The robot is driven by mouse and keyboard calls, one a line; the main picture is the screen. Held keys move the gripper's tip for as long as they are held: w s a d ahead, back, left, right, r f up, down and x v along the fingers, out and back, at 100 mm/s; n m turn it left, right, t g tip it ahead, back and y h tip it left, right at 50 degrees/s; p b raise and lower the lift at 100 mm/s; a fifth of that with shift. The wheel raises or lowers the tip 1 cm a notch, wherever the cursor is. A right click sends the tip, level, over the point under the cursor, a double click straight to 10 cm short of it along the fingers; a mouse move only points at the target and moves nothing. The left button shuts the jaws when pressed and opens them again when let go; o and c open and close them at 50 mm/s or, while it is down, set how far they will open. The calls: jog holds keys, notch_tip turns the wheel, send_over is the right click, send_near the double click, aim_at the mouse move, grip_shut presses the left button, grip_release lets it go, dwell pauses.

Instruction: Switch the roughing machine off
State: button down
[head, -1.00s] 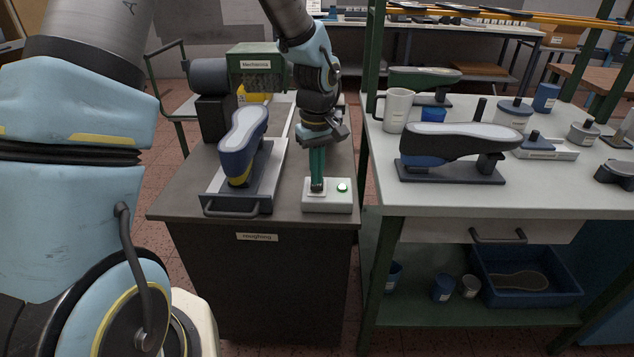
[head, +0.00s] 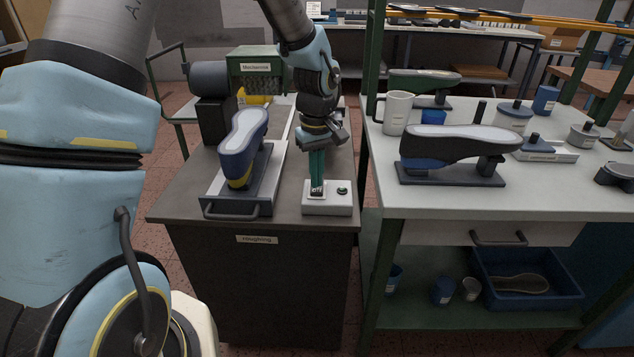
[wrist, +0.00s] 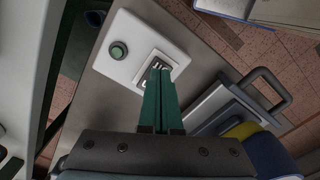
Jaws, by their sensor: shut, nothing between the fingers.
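The roughing machine (head: 255,68) stands at the back of a dark bench labelled "roughing". Its white switch box (head: 338,209) sits at the bench's front right corner, with a switch and a round green lamp (head: 342,191) that is now dark. The box also shows in the wrist view (wrist: 125,68), with the unlit lamp (wrist: 118,51) beside the switch (wrist: 160,66). My gripper (head: 317,190) points down with its green fingers together and empty. The fingertips are at the switch and partly hide it; I cannot tell whether they touch it.
A blue-and-grey shoe last (head: 243,145) rests on a metal carriage with a front handle (head: 232,212), left of the switch box. To the right, a white-topped table (head: 389,185) holds another last (head: 455,144), a mug (head: 397,112) and several pots.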

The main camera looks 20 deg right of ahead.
notch_tip(320, 180, up, 6)
jog(key=p, duration=0.4)
jog(key=shift+r, duration=0.15)
dwell(0.4)
jog(key=s+a+r+m, duration=0.1)
jog(key=s+a+r, duration=0.1)
jog(key=a, duration=1.3)
jog(key=s+a+r+m+t, duration=0.1)
jog(key=a+r, duration=0.3)
jog(key=a, duration=1.1)
jog(key=shift+s+t, duration=0.3)
jog(key=shift+s, duration=0.25)
